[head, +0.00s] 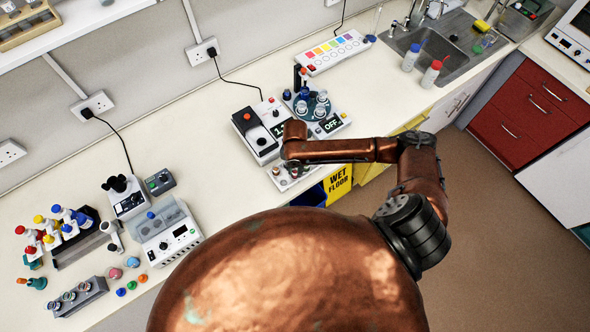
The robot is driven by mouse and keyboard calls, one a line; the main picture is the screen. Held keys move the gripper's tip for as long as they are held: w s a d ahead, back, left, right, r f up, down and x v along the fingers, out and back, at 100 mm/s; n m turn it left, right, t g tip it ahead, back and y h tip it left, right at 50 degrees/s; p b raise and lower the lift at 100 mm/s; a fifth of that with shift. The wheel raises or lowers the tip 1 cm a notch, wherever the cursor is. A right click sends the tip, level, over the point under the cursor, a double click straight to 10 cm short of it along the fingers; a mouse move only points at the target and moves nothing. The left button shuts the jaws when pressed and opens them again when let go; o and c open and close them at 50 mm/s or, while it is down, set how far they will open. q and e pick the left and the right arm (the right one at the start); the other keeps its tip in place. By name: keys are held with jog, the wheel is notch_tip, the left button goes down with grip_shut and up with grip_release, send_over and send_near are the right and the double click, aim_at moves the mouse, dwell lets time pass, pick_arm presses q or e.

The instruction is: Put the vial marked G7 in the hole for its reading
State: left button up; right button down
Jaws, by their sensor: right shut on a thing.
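My right gripper (293,158) is at the end of the copper arm, over the small pale rack (283,183) at the bench's front edge. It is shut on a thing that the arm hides. Small vials (276,171) show in that rack beside the gripper. A round carousel (312,104) with several capped vials sits on a base whose display reads OFF (330,124). I cannot read a G7 mark on any vial. My left gripper is not in view.
A panel with coloured squares (334,50) lies behind the carousel. The sink (440,42) and two wash bottles (411,58) are at the right. Pipettes, a grey vial rack (78,297) and small devices fill the left. Bench between is mostly clear.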

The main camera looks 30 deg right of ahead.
jog(key=shift+f, duration=0.25)
jog(key=c, duration=1.8)
grip_release()
notch_tip(320, 180, up, 13)
jog(key=shift+f+b, duration=0.15)
jog(key=shift+b, duration=0.45)
